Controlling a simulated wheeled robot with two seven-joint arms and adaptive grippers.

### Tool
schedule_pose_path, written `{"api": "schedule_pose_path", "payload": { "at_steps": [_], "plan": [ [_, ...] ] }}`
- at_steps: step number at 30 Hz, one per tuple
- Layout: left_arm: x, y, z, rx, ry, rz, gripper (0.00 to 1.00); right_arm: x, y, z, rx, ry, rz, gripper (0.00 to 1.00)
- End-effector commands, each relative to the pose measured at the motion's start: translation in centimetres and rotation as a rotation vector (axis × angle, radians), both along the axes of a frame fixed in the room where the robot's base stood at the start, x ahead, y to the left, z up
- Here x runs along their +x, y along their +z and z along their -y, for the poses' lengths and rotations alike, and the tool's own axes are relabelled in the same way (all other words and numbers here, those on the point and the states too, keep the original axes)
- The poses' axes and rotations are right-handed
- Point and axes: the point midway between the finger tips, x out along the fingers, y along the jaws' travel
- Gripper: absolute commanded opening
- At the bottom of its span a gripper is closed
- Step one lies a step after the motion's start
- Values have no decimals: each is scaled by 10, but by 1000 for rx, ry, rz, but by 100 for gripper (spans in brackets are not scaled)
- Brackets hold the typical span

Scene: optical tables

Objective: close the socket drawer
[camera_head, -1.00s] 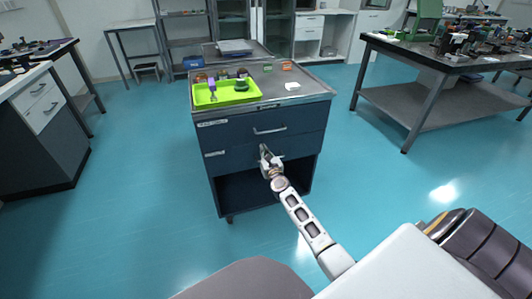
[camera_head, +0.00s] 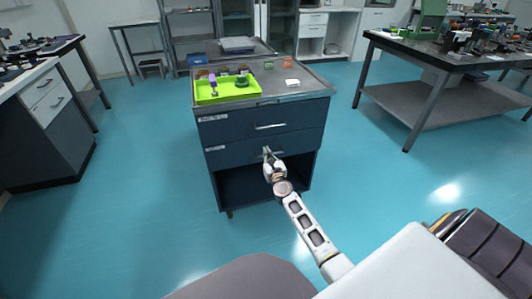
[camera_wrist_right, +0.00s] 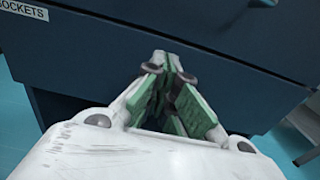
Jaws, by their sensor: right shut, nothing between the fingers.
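A dark blue drawer cabinet (camera_head: 203,135) stands ahead, with two labelled drawers above an open bay. The lower drawer (camera_head: 235,155) is the socket drawer; a white label reading "SOCKETS" (camera_wrist_right: 22,10) shows at the upper left in the right wrist view. Its front looks nearly flush with the upper drawer (camera_head: 235,127); any small gap is too small to tell. My right gripper (camera_head: 267,151) is shut and empty at the middle of the lower drawer front. In the wrist view its green-padded fingertips (camera_wrist_right: 175,58) are against or very near that front; contact is unclear. My left gripper is out of view.
A lime-green tray (camera_head: 246,96) with items and a small white block (camera_head: 292,82) rest on the cabinet top. A white-drawered bench (camera_head: 45,112) stands at left and a grey worktable (camera_head: 440,97) at right. The blue floor around the cabinet is clear.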

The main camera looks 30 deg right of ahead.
Motion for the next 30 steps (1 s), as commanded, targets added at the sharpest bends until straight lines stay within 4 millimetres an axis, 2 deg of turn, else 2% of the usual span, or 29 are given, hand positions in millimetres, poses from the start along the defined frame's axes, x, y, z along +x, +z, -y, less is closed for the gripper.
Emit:
{"api": "schedule_pose_path", "payload": {
  "at_steps": [6,14,21,30],
  "plan": [
    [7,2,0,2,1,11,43,-19,0,-4,0,0,-1,0],
    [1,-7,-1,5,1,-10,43,-42,-1,-10,0,0,-1,0],
    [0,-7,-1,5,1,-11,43,-61,-1,-14,0,0,-1,0],
    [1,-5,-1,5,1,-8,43,-74,0,-17,1,0,0,0]
  ]
}}
